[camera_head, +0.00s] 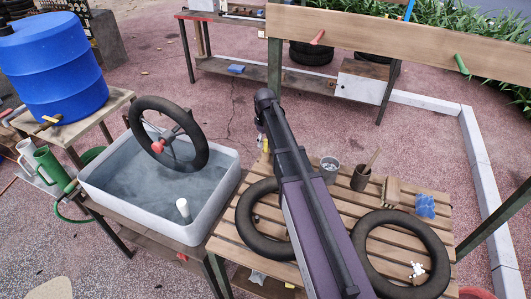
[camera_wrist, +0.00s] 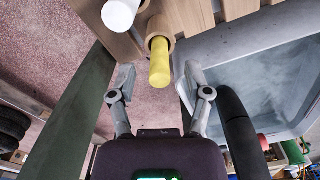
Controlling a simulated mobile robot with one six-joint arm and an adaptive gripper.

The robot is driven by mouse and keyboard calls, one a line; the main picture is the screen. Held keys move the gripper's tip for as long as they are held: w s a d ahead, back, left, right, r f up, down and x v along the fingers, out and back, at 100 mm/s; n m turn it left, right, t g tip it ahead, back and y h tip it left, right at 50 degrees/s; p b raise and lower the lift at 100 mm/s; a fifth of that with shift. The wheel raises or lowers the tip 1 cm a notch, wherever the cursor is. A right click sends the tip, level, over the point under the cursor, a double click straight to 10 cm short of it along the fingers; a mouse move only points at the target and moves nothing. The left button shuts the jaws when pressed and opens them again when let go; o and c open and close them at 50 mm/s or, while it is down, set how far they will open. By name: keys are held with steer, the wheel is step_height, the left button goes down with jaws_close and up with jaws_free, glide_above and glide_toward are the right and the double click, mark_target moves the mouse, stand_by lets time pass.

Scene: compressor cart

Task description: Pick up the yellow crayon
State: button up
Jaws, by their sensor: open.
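The yellow crayon (camera_wrist: 160,62) sticks out of a wooden, tube-like holder (camera_wrist: 161,28) in the wrist view. In the head view a small yellow piece (camera_head: 265,146) shows at the far left corner of the slatted table, beside the end of my arm. My gripper (camera_wrist: 160,84) is open, with one finger on each side of the crayon's outer end in the wrist view. A gap shows between the crayon and each finger. The crayon's inner part is hidden in the holder.
A white cylinder (camera_wrist: 118,13) stands close to the crayon. The water-filled basin (camera_head: 228,172) is beside the slatted table (camera_head: 335,205). Two black tires, a grey cup (camera_head: 329,169), a dark pot (camera_head: 360,180), a brush (camera_head: 392,190) and a blue cloth (camera_head: 426,206) occupy the table.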

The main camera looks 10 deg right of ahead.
mark_target(265, 146)
steer(key=shift+f+b, duration=1.2)
steer(key=shift+f, duration=0.3)
steer(key=shift+c, duration=0.2)
jaws_close()
